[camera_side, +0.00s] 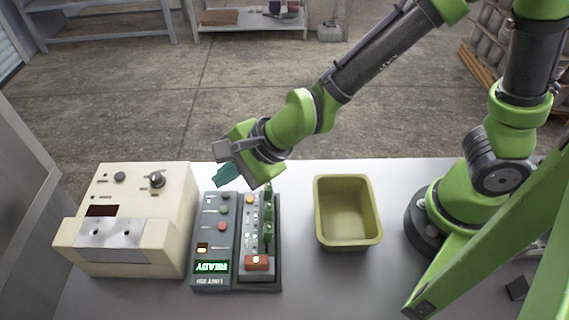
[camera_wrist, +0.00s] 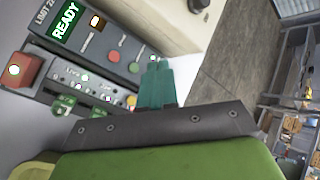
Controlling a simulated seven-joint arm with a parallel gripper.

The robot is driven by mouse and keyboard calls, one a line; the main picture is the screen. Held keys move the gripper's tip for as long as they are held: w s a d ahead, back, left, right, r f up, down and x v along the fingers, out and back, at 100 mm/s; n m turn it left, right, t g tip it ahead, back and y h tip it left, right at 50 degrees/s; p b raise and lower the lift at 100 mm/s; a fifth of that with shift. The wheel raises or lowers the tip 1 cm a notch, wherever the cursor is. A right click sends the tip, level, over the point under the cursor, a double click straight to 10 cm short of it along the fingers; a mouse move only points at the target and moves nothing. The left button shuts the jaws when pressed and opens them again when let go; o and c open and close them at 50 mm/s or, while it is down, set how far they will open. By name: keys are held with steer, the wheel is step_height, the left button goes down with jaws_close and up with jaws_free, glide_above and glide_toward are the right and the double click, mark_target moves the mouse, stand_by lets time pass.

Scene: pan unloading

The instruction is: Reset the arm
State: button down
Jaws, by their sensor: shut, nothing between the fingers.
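My gripper (camera_side: 222,177) hangs above the far end of the dark control panel (camera_side: 213,240), tilted down and to the left. Its teal fingers are shut together with nothing held. In the wrist view my gripper (camera_wrist: 157,82) points towards the panel, which shows at the upper left with a lit READY display (camera_wrist: 66,21). The narrower panel (camera_side: 258,240) beside it carries several green parts and an orange-red block with a lit spot. The olive-green pan (camera_side: 347,238) stands to the right and looks empty.
A cream machine (camera_side: 150,185) with knobs and a metal plate stands left of the panels. My arm's base is at the right of the white table (camera_side: 310,285). The front middle of the table is clear. Shelves (camera_side: 250,22) stand at the back.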

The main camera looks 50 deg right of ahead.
steer(key=s+d+r+n+h, duration=0.1)
steer(key=s+d+r+n, duration=0.2)
steer(key=d, duration=0.5)
steer(key=s+d+r+n+h, duration=0.1)
steer(key=s+d+r+n, duration=0.2)
steer(key=d+r+n, duration=0.2)
steer(key=s+d+r+n+h, duration=0.1)
steer(key=s+d+r+n, duration=0.2)
steer(key=d, duration=0.8)
step_height(320, 180, up, 2)
steer(key=n, duration=0.2)
steer(key=shift+s+d+n, duration=0.2)
steer(key=shift+s+n, duration=0.1)
